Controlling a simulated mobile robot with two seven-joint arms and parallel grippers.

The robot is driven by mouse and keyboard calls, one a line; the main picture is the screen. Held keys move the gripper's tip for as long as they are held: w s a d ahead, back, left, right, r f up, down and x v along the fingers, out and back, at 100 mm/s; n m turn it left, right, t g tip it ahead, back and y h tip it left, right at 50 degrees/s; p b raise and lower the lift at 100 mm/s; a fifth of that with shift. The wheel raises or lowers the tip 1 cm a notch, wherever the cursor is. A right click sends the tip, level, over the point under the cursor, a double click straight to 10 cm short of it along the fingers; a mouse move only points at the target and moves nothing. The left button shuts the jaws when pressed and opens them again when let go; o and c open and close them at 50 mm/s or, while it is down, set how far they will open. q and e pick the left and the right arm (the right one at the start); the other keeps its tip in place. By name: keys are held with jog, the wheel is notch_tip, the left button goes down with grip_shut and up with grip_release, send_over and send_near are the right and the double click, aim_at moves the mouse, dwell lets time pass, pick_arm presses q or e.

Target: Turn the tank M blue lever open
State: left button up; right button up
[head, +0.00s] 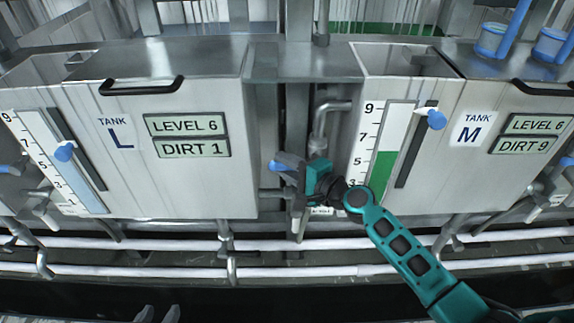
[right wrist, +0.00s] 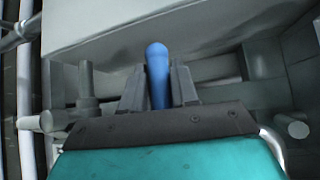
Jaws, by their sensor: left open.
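Tank M (head: 465,95) is the metal tank on the right in the head view, with a white level gauge and displays reading LEVEL 6 and DIRT 9. A blue lever (head: 274,167) shows left of its gauge, at the piping, and its blue handle also stands in the right wrist view (right wrist: 158,70). My right gripper (head: 290,170) is at this lever. In the right wrist view its two fingers lie close on either side of the blue handle and appear shut on it. My left gripper (head: 158,314) shows only its fingertips at the bottom edge, open and empty.
Tank L (head: 190,90) stands at left, with displays LEVEL 6 and DIRT 1. White horizontal pipes (head: 150,243) run below the tanks. Blue cups (head: 490,40) stand on top at right.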

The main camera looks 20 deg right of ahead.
grip_shut()
